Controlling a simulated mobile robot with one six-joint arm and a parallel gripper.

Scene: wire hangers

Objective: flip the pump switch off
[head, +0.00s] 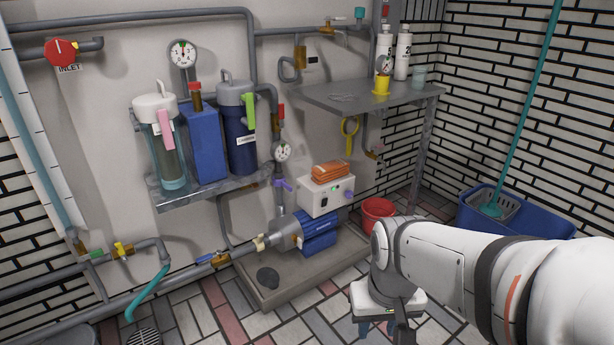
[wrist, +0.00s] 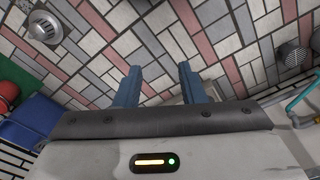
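The pump (head: 310,231) is a blue motor unit on a low grey plinth. On top of it sits a white control box (head: 327,196) with a small dark switch (head: 324,201), a green light and a purple knob on its front. The switch is too small to tell its position. My gripper shows at the lower middle of the head view, right of and in front of the pump, apart from it. In the wrist view my gripper (wrist: 157,86) points at the floor, its two blue fingers apart with nothing between them. The pump switch is not in the wrist view.
Orange cloths (head: 331,171) lie on the control box. A red bucket (head: 378,214) stands behind my arm. A grey shelf (head: 365,95) overhangs the area at upper right. Filter housings (head: 240,135) and pipes line the wall at left. The tiled floor in front of the plinth is mostly clear.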

